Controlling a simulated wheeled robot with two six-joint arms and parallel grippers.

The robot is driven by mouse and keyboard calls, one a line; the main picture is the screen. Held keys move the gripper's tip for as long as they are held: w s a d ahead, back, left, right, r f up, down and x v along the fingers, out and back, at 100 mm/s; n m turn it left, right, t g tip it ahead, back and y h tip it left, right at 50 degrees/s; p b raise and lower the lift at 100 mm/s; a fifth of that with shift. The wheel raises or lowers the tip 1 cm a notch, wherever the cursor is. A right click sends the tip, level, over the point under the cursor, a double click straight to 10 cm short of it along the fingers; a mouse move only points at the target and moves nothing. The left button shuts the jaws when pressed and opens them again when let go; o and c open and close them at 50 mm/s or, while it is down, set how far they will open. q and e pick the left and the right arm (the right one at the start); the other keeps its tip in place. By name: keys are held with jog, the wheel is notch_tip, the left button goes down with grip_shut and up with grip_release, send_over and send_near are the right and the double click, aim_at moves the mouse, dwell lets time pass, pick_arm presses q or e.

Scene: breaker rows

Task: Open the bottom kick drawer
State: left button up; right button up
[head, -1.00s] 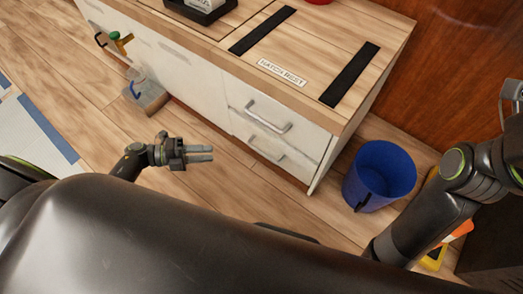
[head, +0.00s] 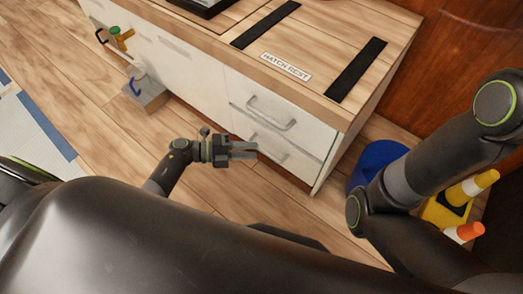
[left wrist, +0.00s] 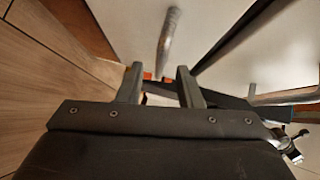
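The cabinet's right end has two white drawers, one above the other. The lower drawer (head: 295,160) has a grey bar handle (head: 274,151), partly behind my left gripper (head: 257,150). The upper drawer's handle (head: 271,114) is just above. Both drawers look closed. My left gripper is open and empty, its fingers pointing at the lower drawer front. In the left wrist view, a grey handle bar (left wrist: 168,42) stands ahead, lined up with the gap between the fingers (left wrist: 160,78) but beyond the tips. A second bar (left wrist: 285,97) shows at the right. My right gripper is out of view.
A blue bin (head: 373,162) stands right of the cabinet, partly behind my right arm. A grey block (head: 146,94) stands on the floor at the cabinet's left. The wooden floor (head: 120,150) is clear left of my gripper.

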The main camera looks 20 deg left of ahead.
aim_at(259, 150)
pick_arm(q)
jog(key=shift+b+x, duration=0.6)
jog(key=shift+x, duration=1.55)
grip_shut()
